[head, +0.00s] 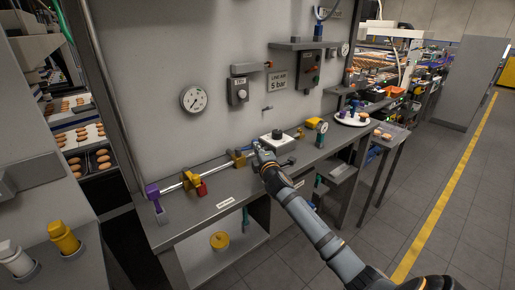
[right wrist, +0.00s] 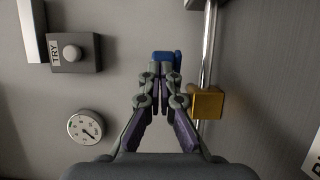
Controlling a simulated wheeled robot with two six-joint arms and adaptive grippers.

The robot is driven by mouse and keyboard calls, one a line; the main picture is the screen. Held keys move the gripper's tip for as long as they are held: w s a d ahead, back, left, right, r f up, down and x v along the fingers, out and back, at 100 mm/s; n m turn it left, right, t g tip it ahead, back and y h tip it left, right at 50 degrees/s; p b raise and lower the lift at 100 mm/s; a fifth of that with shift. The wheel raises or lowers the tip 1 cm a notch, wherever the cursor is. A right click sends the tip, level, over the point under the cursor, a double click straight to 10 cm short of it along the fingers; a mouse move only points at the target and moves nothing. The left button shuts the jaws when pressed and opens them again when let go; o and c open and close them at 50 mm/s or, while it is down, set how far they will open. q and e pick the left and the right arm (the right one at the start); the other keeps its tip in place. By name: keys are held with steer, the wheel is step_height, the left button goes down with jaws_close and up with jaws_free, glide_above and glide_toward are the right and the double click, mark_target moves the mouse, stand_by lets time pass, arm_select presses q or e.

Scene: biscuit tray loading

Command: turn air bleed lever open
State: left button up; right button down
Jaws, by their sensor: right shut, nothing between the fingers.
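My right gripper (head: 259,147) is at the pipe along the wall above the bench, just right of a brass fitting (head: 238,158). The right wrist view shows its fingers (right wrist: 166,68) shut with nothing between them. A small blue part (right wrist: 167,57), possibly the air bleed lever, is right at the fingertips, beside the shiny pipe (right wrist: 209,45). I cannot tell whether the fingers touch it, or which way it is turned. The brass fitting (right wrist: 207,103) is right of the fingers there. My left gripper is not in view.
A purple bracket (head: 154,198) and a red part (head: 201,190) are along the pipe's left. The bench front (head: 225,203) is mostly clear.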

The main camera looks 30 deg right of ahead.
steer(key=shift+w+d+r+p, duration=0.2)
steer(key=shift+w+d+p, duration=0.6)
steer(key=shift+w+d, duration=0.05)
steer(key=shift+w+d+f, duration=0.1)
steer(key=shift+w+d, duration=0.05)
steer(key=shift+w, duration=0.15)
steer(key=shift+w+d+f, duration=0.1)
steer(key=shift+f, duration=0.05)
